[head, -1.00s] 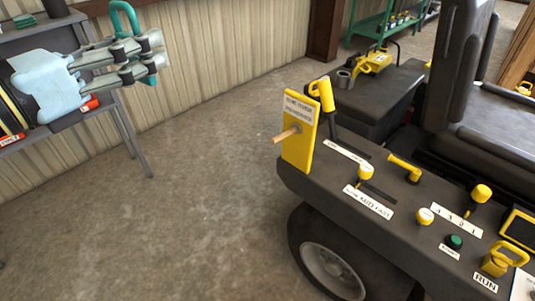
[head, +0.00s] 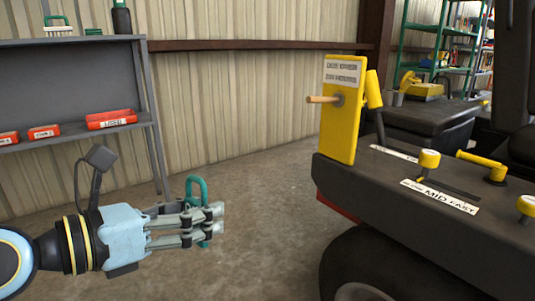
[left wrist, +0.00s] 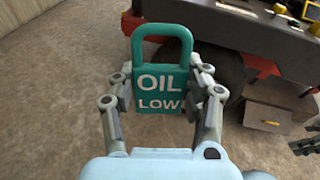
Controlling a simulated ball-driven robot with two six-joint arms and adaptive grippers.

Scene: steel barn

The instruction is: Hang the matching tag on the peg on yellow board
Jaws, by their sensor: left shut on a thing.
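A teal tag (left wrist: 160,88) with a loop handle reads "OIL LOW" in the left wrist view. My left gripper (head: 212,224) is shut on it, and its loop stands upright above the fingers; the tag (head: 195,187) also shows in the head view. The yellow board (head: 345,125) stands upright on the dark console's near left corner. A label with small print that I cannot read is on its upper part. A wooden peg (head: 322,99) sticks out from the board to the left. The held tag is left of and below the peg, apart from it. My right gripper is not in the head view.
The dark console (head: 400,190) with yellow levers and a wheel below lies at the right. Open floor (head: 265,210) lies between them.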

